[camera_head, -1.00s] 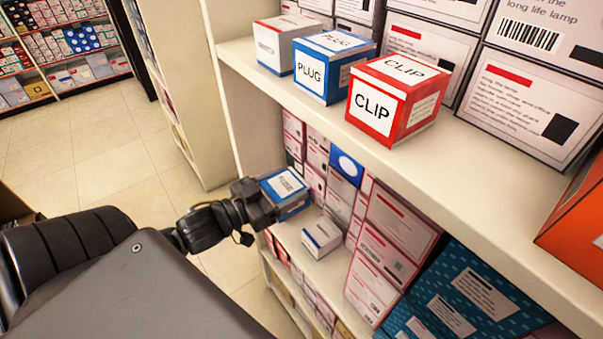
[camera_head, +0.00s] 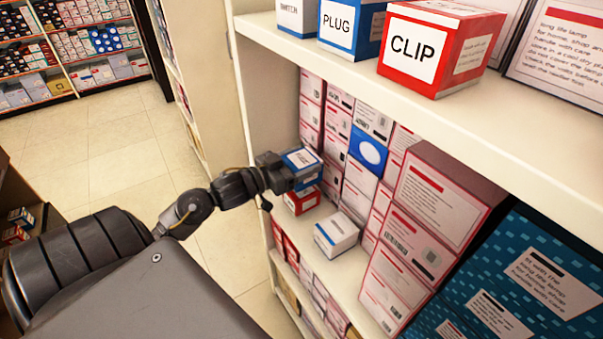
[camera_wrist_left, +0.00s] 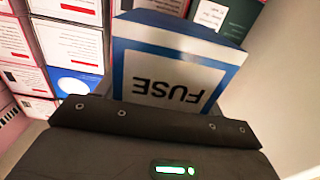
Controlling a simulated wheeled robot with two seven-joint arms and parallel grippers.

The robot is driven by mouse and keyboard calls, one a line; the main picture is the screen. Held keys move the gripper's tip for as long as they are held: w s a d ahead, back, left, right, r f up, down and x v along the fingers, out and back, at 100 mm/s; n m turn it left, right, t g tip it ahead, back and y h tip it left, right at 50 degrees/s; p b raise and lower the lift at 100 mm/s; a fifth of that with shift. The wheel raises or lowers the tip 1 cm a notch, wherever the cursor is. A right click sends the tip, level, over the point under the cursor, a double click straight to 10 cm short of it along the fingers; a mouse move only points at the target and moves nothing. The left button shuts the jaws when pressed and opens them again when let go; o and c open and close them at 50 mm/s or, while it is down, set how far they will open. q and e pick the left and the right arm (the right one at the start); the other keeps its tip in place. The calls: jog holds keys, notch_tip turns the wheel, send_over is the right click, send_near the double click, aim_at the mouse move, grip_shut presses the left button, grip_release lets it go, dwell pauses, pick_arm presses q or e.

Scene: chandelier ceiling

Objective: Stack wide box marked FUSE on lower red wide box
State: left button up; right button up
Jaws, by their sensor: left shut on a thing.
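The blue-and-white wide box marked FUSE (camera_head: 303,160) is held in my left gripper (camera_head: 284,174), which is shut on it. In the left wrist view the FUSE box (camera_wrist_left: 172,75) fills the space in front of the gripper, its lettering upside down. A red wide box (camera_head: 301,201) with a white label sits on the lower shelf, just below the held box and partly hidden by it and the gripper. Whether the two boxes touch is hard to tell. My right gripper is not in view.
A white box (camera_head: 337,234) stands on the lower shelf (camera_head: 318,259) right of the red box. Stacked cartons (camera_head: 398,262) line the shelf's back and right. The upper shelf (camera_head: 420,112) overhangs, carrying boxes marked PLUG (camera_head: 338,22) and CLIP (camera_head: 413,48).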

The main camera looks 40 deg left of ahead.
pick_arm(q)
jog(key=shift+w+a+f, duration=0.3)
jog(key=shift+w+f, duration=0.2)
jog(key=shift+f, duration=1.75)
jog(key=o, duration=1)
jog(key=shift+f, duration=0.15)
jog(key=shift+o, duration=0.2)
jog(key=shift+r, duration=0.2)
jog(key=b+v, duration=0.1)
jog(key=v, duration=1.1)
